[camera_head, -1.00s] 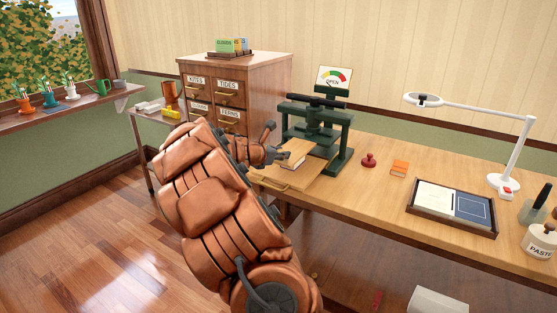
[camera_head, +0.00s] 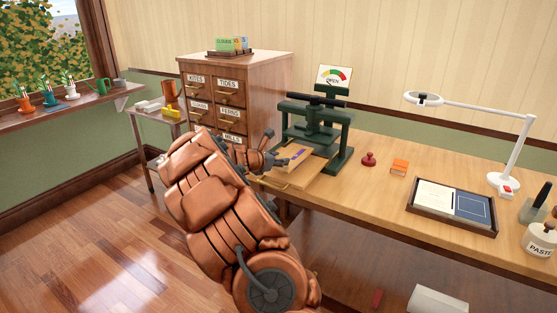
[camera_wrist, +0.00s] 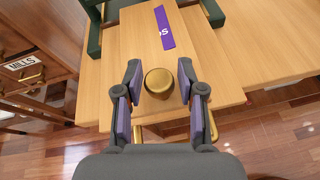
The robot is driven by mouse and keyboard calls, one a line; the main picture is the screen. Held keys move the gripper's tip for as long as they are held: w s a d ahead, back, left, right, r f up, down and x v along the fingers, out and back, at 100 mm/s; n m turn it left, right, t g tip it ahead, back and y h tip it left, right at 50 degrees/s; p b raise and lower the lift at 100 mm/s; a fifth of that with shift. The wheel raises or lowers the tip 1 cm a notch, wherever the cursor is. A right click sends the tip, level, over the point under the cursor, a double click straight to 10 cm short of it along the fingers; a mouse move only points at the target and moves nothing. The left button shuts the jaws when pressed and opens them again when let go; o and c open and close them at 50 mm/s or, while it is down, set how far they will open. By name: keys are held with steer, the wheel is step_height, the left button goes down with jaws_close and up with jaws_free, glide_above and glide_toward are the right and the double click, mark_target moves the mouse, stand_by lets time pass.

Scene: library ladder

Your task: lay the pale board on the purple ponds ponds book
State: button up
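The pale board (camera_head: 287,165) is at the press's front, close to my fingers. In the wrist view a round brass knob (camera_wrist: 160,84) stands between my fingers over pale wood. A purple strip (camera_wrist: 163,27) with white letters, part of the ponds book, shows beyond the knob. The strip also shows in the head view (camera_head: 299,153). The rest of the book is hidden or hard to make out. My gripper (camera_wrist: 160,68) has its fingers apart, one on each side of the knob. I cannot tell whether both pads touch it.
The green press (camera_head: 318,130) stands just behind. A brass handle (camera_wrist: 207,124) is at the front edge. The drawer cabinet (camera_head: 272,85) is to the left.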

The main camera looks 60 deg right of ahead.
steer(key=shift+o, duration=0.7)
steer(key=shift+a, duration=0.1)
steer(key=v, duration=1.1)
steer(key=shift+a+r, duration=0.25)
steer(key=shift+a, duration=0.1)
